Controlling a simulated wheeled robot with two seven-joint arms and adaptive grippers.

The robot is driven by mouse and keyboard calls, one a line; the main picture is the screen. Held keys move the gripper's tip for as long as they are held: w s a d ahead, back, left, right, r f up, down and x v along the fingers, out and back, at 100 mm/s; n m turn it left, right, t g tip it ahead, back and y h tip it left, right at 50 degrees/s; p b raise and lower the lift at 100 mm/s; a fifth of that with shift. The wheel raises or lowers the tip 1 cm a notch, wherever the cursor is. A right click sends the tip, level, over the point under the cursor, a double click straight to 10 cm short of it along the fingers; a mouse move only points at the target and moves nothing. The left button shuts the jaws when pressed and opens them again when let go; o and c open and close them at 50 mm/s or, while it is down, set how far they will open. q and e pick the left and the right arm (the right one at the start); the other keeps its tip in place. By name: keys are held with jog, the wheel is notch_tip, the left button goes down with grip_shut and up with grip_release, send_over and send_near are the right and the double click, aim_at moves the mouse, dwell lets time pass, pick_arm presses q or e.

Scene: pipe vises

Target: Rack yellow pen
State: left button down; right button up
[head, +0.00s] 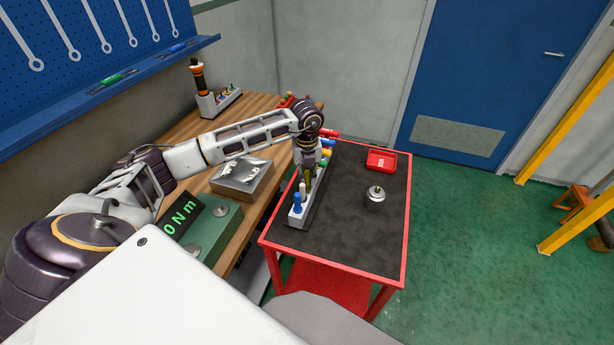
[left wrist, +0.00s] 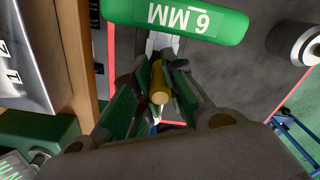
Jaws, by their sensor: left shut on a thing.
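My right gripper is not in view.
A green handle marked 6 MM (left wrist: 175,18) is close beyond my left fingers. The cart's dark top (head: 345,240) also holds a metal cylinder (head: 375,197) and a red tray (head: 382,160). The wooden bench (head: 262,112) with a green torque meter (head: 207,228) stands left.

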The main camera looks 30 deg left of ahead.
pick_arm(q)
jog(key=shift+s+f+b, duration=0.1)
jog(key=shift+f+b, duration=0.5)
jog(key=shift+f, duration=0.4)
dwell(1.9)
jog(key=c, duration=1.4)
grip_release()
jog(key=shift+r, duration=0.15)
jog(key=shift+r, duration=5.9)
jog(key=shift+f, duration=0.1)
